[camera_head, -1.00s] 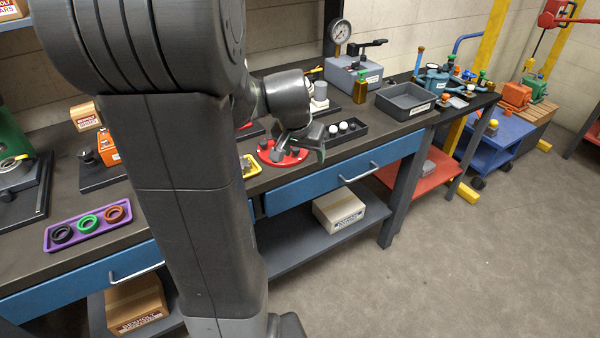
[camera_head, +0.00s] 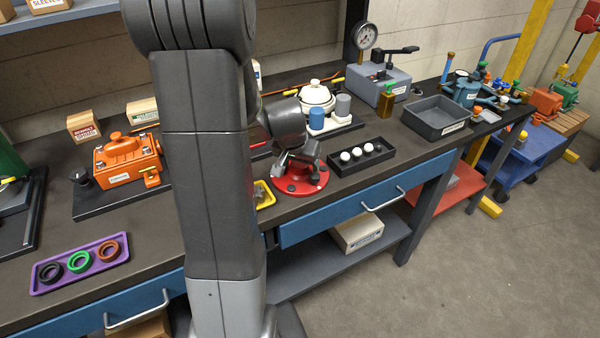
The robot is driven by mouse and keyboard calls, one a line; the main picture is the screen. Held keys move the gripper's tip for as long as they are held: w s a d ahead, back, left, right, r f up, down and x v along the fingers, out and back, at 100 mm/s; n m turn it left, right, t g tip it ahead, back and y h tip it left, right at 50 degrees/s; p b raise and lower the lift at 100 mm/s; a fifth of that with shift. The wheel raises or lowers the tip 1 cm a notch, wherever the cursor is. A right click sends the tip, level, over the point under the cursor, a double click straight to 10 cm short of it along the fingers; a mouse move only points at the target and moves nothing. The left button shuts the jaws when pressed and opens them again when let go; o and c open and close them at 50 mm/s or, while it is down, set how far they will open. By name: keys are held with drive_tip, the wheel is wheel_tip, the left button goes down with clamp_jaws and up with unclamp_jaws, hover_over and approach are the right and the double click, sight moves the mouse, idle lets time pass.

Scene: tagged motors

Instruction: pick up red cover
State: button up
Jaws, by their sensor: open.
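The red cover (camera_head: 302,190) is a round red disc with dark spots around its rim. It lies flat on the dark workbench (camera_head: 350,190) near the front edge, in the middle of the view. My gripper (camera_head: 296,168) is over the cover, with its open fingers pointing down and toward it. The gripper hides the middle and back of the cover. I cannot tell whether the fingers touch it.
A yellow tray (camera_head: 270,201) sits just left of the cover. A black tray with white balls (camera_head: 369,154) is to its right. Behind stand a white-domed unit (camera_head: 318,95) and blue and grey cylinders. An orange housing (camera_head: 128,160) and purple ring tray (camera_head: 92,269) are left.

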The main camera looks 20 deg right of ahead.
drive_tip(key=shift+c, duration=0.4)
clamp_jaws()
drive_tip(key=shift+r, duration=0.1)
drive_tip(key=shift+w+r, duration=0.1)
